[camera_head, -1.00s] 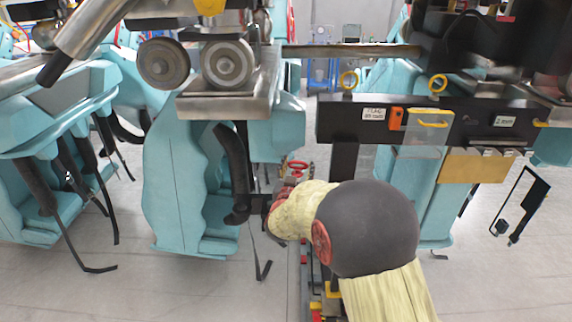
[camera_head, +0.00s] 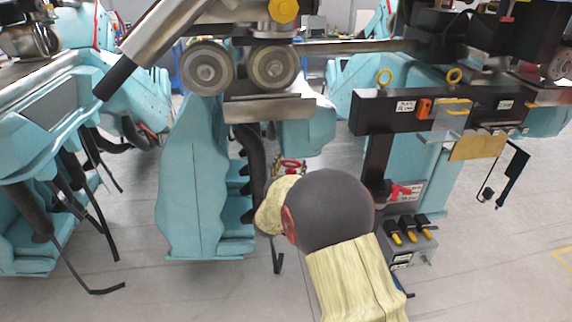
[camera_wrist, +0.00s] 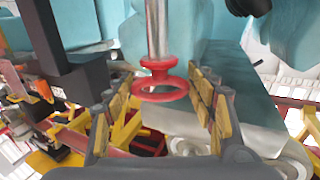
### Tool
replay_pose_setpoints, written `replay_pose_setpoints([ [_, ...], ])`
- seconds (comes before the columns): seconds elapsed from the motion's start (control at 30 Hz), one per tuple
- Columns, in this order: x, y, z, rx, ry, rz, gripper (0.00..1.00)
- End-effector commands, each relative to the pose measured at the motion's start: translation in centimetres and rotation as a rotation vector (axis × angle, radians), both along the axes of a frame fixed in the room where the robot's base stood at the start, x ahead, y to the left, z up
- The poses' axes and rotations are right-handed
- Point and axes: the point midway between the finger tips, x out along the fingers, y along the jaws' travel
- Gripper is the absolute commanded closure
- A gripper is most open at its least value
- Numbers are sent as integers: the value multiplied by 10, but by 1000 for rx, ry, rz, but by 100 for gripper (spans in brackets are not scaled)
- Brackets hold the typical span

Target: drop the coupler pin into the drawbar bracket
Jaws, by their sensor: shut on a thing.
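The coupler pin (camera_wrist: 157,28) shows in the wrist view as a bright steel rod with a red collar and a red ring handle (camera_wrist: 161,86). The rod runs up out of the top of the picture, so its far end is hidden. My gripper (camera_wrist: 163,97) has its two yellow-padded fingers either side of the red ring and is shut on the pin. In the head view my arm's dark joint and yellow sleeve hide most of the gripper; a bit of red ring (camera_head: 291,165) shows just beyond it. I cannot surely pick out the drawbar bracket.
A teal coaster car with steel wheels (camera_head: 205,72) hangs left of centre. A long steel bar (camera_head: 355,46) runs right from it. A black beam (camera_head: 425,110) with yellow eyebolts hangs at right, above a grey lever box (camera_head: 408,240).

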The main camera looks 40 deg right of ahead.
Motion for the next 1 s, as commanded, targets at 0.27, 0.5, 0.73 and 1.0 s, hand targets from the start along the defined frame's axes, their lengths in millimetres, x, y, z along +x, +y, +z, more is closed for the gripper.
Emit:
replay_pose_setpoints([
  [0.27,0,0,1,-2,-3,0,82],
  [0.5,1,0,1,-2,-3,0,82],
  [0.73,1,0,-8,-2,-3,1,82],
  [1.0,1,0,-22,-2,-2,1,82],
])
